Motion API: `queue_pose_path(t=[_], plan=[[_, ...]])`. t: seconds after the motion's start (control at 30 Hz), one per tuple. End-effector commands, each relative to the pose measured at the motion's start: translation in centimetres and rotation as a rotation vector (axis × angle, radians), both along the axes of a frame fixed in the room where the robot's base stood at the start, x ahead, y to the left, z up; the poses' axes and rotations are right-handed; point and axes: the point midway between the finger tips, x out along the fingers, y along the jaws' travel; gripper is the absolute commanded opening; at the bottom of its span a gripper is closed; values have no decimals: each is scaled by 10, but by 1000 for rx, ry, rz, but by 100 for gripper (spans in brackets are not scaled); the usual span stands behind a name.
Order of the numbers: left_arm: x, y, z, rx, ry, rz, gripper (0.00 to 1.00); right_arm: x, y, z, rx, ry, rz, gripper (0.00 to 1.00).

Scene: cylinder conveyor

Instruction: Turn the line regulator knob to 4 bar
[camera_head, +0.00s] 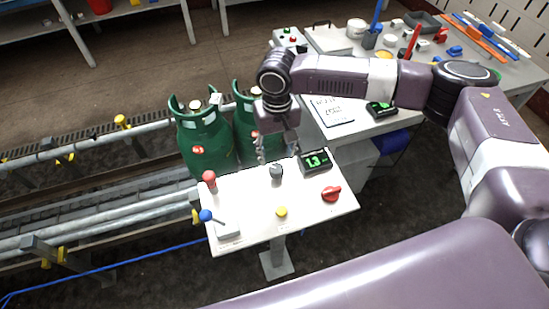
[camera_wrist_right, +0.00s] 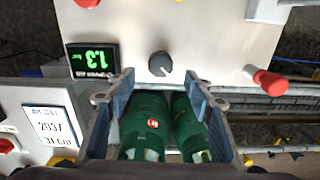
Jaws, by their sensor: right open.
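The dark grey regulator knob (camera_head: 276,170) stands on the white control panel (camera_head: 245,190), beside a display (camera_head: 316,161) showing 1.3 in green. In the right wrist view the knob (camera_wrist_right: 160,64) has a light pointer mark at its lower right, and the display (camera_wrist_right: 93,60) is upside down. My right gripper (camera_head: 279,157) is open and empty close to the knob, at the panel's far edge. In the wrist view its two fingers (camera_wrist_right: 162,95) lie on either side of the knob's line, short of it and not touching it. My left gripper is out of view.
A cluttered table (camera_head: 350,135) is at the back right.

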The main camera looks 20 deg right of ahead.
Motion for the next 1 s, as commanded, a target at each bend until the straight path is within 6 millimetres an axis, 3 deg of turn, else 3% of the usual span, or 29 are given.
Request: queue_pose_path(t=[0.03, 0.1, 0.23, 0.37, 0.53, 0.7, 1.0], plan=[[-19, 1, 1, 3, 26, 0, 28, -1, 0, -9, -2, 3, 0, 48], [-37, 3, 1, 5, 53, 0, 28, -1, 0, -21, -3, 3, 0, 48], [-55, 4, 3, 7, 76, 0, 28, 0, 0, -40, -1, 1, 1, 48], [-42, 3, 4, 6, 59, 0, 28, 0, 0, -53, -1, 1, 2, 48], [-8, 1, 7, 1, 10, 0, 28, 0, 1, -58, 0, -2, 3, 48], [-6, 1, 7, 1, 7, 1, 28, 0, 0, -58, 0, -2, 3, 48], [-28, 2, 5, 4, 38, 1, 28, 0, 0, -57, 0, -2, 3, 15]])
